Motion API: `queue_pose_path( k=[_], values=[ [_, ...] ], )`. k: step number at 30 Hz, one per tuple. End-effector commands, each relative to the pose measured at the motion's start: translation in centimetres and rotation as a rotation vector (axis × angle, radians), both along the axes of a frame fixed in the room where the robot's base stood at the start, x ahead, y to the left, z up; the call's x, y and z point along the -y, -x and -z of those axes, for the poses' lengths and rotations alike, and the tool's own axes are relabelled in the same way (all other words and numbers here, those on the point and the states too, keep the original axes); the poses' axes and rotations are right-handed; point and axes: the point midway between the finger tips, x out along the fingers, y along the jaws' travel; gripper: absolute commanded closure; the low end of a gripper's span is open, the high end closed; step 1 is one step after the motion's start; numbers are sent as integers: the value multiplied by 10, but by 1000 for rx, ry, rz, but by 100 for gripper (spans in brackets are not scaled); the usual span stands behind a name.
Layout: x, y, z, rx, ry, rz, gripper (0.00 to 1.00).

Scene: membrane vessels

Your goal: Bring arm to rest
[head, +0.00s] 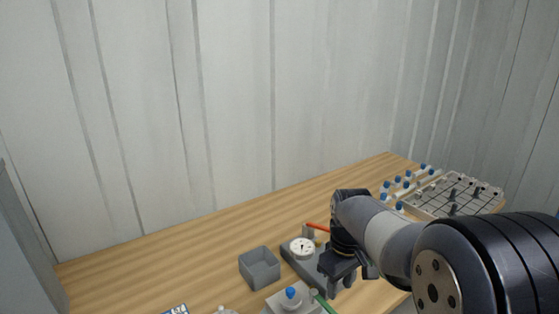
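My arm reaches in from the lower right of the head view, over the wooden table (190,262). My gripper (345,284) is at the arm's far end and points down, just right of a grey device with a round white dial (302,247). The dark finger parts show, but the gap between them is small and partly hidden. I cannot tell whether it is open, shut or holding anything.
A blue-capped vessel (291,295) stands in front. A gridded tray (455,194) and several blue-capped vessels (407,178) are at the back right. The table's back left is clear, with a corrugated wall (240,100) behind.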

Motion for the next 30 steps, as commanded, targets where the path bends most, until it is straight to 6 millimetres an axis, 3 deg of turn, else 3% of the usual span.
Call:
queue_pose_path(
  k=[3,19,30],
  values=[
    [0,-1,-25,6,0,0,65],
    [0,1,86,-6,0,1,65],
    [-11,6,86,0,0,148,65]
  ],
)
